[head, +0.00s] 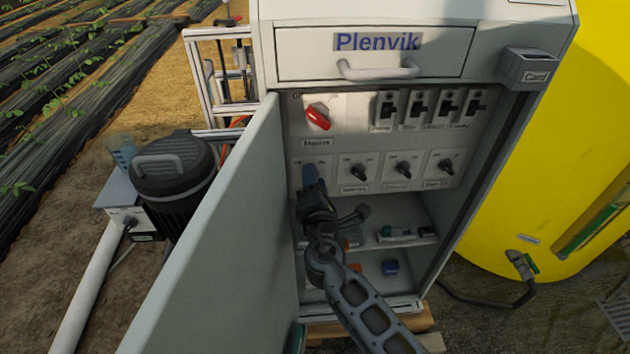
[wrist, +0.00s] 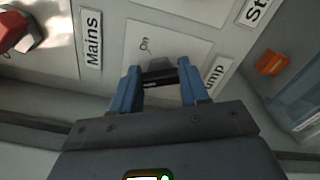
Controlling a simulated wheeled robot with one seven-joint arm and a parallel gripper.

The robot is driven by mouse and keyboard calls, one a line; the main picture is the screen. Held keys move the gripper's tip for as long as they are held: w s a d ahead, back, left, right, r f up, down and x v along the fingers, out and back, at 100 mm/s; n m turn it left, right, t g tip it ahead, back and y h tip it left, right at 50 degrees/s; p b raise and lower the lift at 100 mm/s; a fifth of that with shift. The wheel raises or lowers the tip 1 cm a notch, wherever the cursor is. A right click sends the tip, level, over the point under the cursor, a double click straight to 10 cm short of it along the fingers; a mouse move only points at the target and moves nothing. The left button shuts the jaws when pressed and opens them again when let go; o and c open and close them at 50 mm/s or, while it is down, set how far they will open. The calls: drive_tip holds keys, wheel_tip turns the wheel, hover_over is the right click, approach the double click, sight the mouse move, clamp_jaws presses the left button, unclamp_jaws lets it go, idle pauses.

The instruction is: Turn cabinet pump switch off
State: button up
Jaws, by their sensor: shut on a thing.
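The cabinet pump switch (wrist: 160,78) is a small dark knob on a pale plate, seen in the wrist view between my fingers. An "On" mark shows above it, and a label ending in "ump" is partly covered by a finger. My gripper (wrist: 157,80) has blue fingers on both sides of the knob and is shut on it. In the head view my gripper (head: 311,180) is at the leftmost plate of the lower switch row and hides the pump switch there. The knob's exact pointing direction is hard to tell.
The red mains switch (head: 318,116) is just above my gripper. Black rotary switches (head: 404,168) continue the row to the right, below several breakers (head: 430,104). The open cabinet door (head: 215,235) stands close on the left. Shelves (head: 405,238) with small items lie below.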

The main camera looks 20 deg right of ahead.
drive_tip(key=shift+a+n+p, duration=0.1)
drive_tip(key=shift+n+p, duration=0.2)
drive_tip(key=shift+n, duration=1.6)
drive_tip(key=o, duration=1.1)
drive_tip(key=shift+c, duration=0.2)
drive_tip(key=v, duration=0.7)
drive_tip(key=shift+s, duration=0.35)
drive_tip(key=shift+r, duration=0.1)
